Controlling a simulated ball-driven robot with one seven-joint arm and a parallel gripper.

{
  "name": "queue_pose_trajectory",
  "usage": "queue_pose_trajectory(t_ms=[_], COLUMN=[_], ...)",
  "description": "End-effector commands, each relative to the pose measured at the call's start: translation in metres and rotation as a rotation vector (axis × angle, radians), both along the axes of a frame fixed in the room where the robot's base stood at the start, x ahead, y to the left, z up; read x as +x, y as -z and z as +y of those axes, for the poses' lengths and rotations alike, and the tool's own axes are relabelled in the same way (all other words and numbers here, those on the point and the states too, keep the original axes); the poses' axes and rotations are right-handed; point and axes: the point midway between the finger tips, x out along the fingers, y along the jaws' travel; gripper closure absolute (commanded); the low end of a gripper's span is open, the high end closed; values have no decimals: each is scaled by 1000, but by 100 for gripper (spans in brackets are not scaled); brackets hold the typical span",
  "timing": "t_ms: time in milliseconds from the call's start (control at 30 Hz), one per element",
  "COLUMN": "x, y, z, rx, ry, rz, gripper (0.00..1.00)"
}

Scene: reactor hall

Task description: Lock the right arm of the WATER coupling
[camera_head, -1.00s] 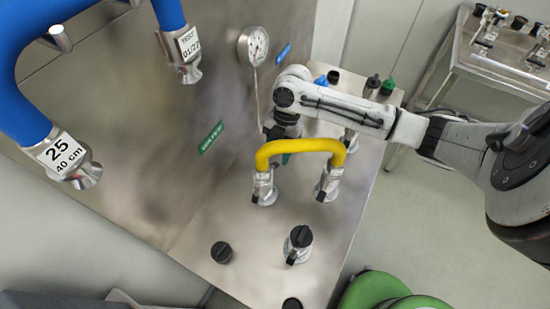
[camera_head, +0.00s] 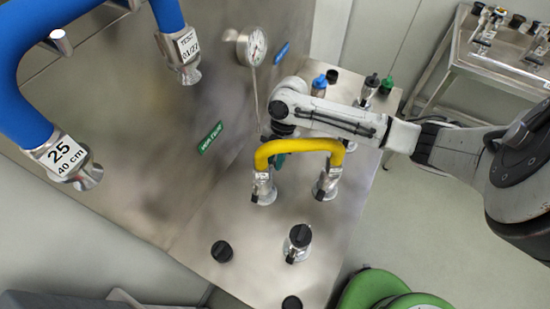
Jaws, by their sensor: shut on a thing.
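A green label (camera_head: 210,137) is on the upright steel panel; its small white text is hard to read. My gripper (camera_head: 279,133) points down beside the panel, behind the yellow hose (camera_head: 298,146). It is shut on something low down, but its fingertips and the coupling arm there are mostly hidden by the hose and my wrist. A bit of teal-green (camera_head: 279,159) shows under the hose, near the gripper. I cannot tell the coupling arm's position.
The yellow hose arches between two metal fittings close by my gripper. Black-capped ports (camera_head: 299,236) stand in front, and blue-capped (camera_head: 319,82) and green-capped (camera_head: 386,84) fittings behind. A gauge (camera_head: 252,46) and a thick blue hose (camera_head: 24,100) are on the panel side.

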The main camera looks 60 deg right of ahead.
Motion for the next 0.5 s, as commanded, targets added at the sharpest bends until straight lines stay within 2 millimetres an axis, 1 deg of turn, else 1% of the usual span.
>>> queue_pose_trajectory(t_ms=[33, 100, 333, 500], x=[0, 0, 0, 0], y=[0, 0, 1, 4], z=[0, 0, 0, 0], rx=[0, 0, 7, 58], ry=[0, 0, 1, 1], rz=[0, 0, 1, 3], gripper=[95, 100, 100, 100])
